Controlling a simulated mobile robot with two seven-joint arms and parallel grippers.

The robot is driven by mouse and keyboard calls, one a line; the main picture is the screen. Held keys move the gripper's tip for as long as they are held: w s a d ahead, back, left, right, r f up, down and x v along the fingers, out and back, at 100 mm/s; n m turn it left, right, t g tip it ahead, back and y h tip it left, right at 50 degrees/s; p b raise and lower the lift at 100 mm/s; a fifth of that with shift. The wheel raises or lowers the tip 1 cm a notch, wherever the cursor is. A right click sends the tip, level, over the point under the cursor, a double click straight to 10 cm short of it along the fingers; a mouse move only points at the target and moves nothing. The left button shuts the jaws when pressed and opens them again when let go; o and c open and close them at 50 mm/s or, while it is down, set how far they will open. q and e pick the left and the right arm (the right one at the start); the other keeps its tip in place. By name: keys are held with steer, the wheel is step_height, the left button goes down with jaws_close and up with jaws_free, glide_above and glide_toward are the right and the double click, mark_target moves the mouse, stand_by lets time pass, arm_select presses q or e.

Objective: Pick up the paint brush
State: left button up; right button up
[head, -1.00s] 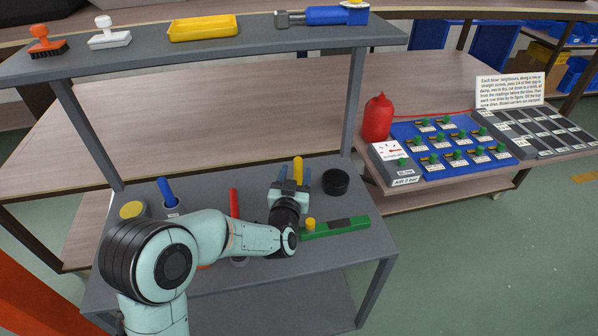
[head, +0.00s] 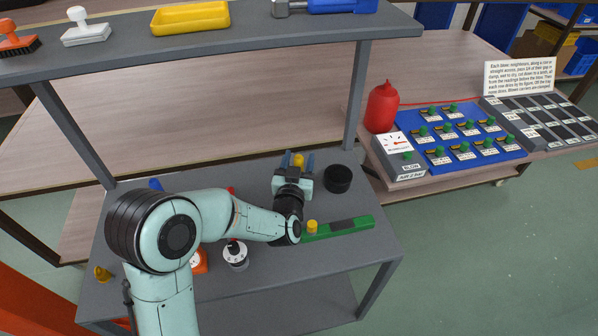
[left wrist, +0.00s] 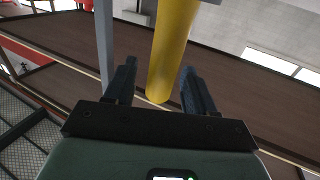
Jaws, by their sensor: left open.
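A yellow, rod-like handle (head: 298,159) stands on the lower grey cart shelf, and I take it for the paint brush; no bristles show. My left gripper (head: 294,166) is open, with its fingers on either side of this handle in the head view. In the left wrist view the yellow handle (left wrist: 168,55) rises between the two spread fingers (left wrist: 159,70), with a visible gap to each. Its lower end is hidden by my gripper in the head view. My right gripper is not in view.
A black round tub (head: 338,179) stands just right of my gripper. A green tool (head: 345,228) lies in front. A grey dial gauge (head: 236,254) and a blue handle (head: 156,184) are left. The upper shelf (head: 250,40) and its post (head: 357,95) are close behind.

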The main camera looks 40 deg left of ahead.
arm_select(q)
steer(key=shift+s, duration=0.1)
steer(key=shift+c, duration=0.3)
jaws_close()
